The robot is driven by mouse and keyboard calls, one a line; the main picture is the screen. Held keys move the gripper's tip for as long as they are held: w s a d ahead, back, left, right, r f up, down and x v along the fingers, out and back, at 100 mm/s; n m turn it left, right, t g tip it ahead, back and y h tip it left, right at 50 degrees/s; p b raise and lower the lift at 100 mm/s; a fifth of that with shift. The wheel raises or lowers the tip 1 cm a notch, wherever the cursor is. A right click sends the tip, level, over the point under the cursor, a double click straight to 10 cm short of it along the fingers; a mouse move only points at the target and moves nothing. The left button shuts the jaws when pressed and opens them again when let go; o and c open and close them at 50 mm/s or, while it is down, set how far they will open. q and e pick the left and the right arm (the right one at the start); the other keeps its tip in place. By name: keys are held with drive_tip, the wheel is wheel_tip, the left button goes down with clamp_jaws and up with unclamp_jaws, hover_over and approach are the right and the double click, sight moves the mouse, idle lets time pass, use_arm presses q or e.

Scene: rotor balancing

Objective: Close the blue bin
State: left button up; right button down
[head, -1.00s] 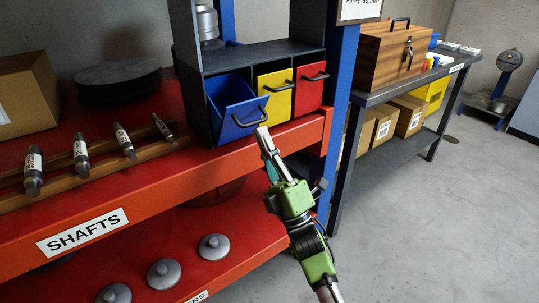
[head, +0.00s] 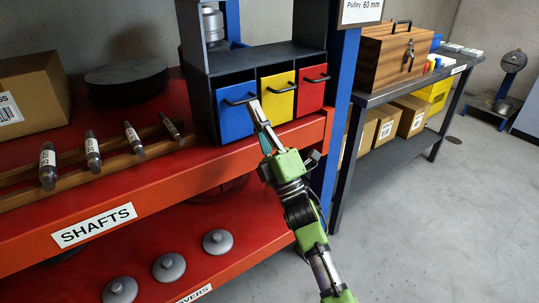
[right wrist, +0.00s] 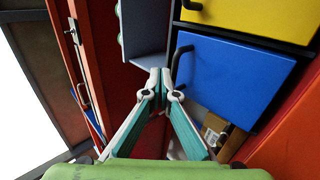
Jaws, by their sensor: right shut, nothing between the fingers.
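The blue bin (head: 234,117) sits in the dark cabinet at the left of the bin row. Its front stands upright, looking about level with the yellow bin beside it, and no opening shows above it. The blue bin also shows in the right wrist view (right wrist: 235,82), with its black handle (right wrist: 180,66) near the fingertips. My right gripper (head: 257,106) is shut and empty, its fingertips at the right end of the handle. I cannot tell whether they touch it. My left gripper is not in view.
The yellow bin (head: 277,102) and red bin (head: 311,94) are shut at the right. Shafts (head: 92,152) lie on a wooden rack at the left of the red shelf (head: 150,205). A blue post (head: 341,90) stands right of the cabinet.

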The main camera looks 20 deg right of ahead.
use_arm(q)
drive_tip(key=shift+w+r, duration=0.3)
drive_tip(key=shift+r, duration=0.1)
use_arm(e)
drive_tip(key=shift+w+a+r, duration=0.2)
drive_tip(key=shift+w+r, duration=0.1)
drive_tip(key=shift+w, duration=0.2)
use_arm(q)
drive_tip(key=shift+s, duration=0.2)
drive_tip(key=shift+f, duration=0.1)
